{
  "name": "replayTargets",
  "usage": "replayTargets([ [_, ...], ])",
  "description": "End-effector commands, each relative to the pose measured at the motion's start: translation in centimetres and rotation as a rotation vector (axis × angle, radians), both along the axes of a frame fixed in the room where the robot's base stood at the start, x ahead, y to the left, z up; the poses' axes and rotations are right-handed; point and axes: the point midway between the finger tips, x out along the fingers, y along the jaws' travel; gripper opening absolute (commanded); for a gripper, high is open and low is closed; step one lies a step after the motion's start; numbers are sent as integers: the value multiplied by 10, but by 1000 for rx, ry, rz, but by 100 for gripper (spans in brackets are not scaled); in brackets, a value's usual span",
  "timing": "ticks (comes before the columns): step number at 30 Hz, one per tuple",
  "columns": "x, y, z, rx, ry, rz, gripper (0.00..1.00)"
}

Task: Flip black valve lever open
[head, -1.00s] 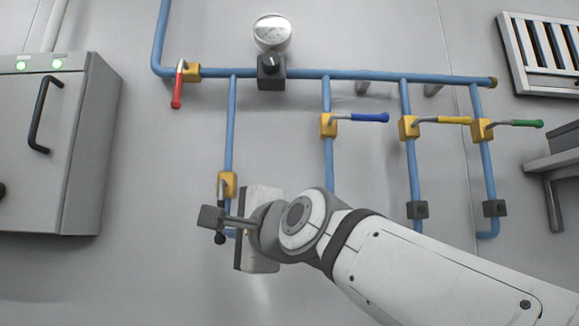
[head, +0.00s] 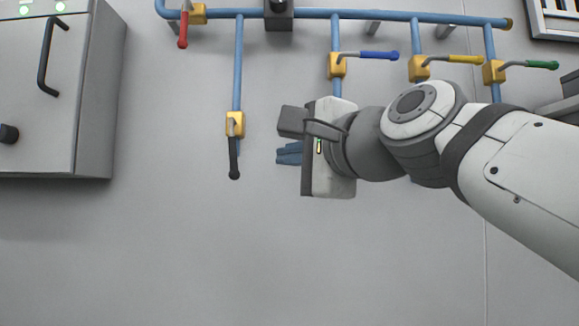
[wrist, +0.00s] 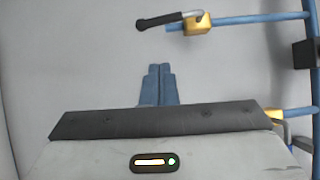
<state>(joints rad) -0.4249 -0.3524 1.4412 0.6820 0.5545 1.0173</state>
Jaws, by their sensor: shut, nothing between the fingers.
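The black valve lever (head: 234,158) hangs straight down from its yellow valve body (head: 235,124), in line with the blue vertical pipe, in the head view. In the wrist view the same black lever (wrist: 160,20) lies near the top, beyond the fingertips, with its yellow valve (wrist: 197,24) to the right. My gripper (head: 282,154) is to the right of the lever in the head view, apart from it, its blue fingers pointing left. In the wrist view my fingers (wrist: 158,72) are together with nothing between them.
A red lever (head: 183,32) hangs at upper left. Blue (head: 378,55), yellow (head: 465,59) and green (head: 541,64) levers stick out right, above my arm. A grey cabinet (head: 45,110) stands at left. The wall below the black lever is bare.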

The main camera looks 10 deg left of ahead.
Motion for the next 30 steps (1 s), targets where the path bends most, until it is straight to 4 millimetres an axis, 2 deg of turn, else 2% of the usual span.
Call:
replayTargets([
  [3, -15, -14, 0, 1, -1, -1, 0],
  [9, -28, -25, 0, 0, 0, 3, 0],
  [26, -30, -26, 0, -1, 1, 5, 0],
  [30, -30, -26, 15, -1, 0, 5, 0],
])
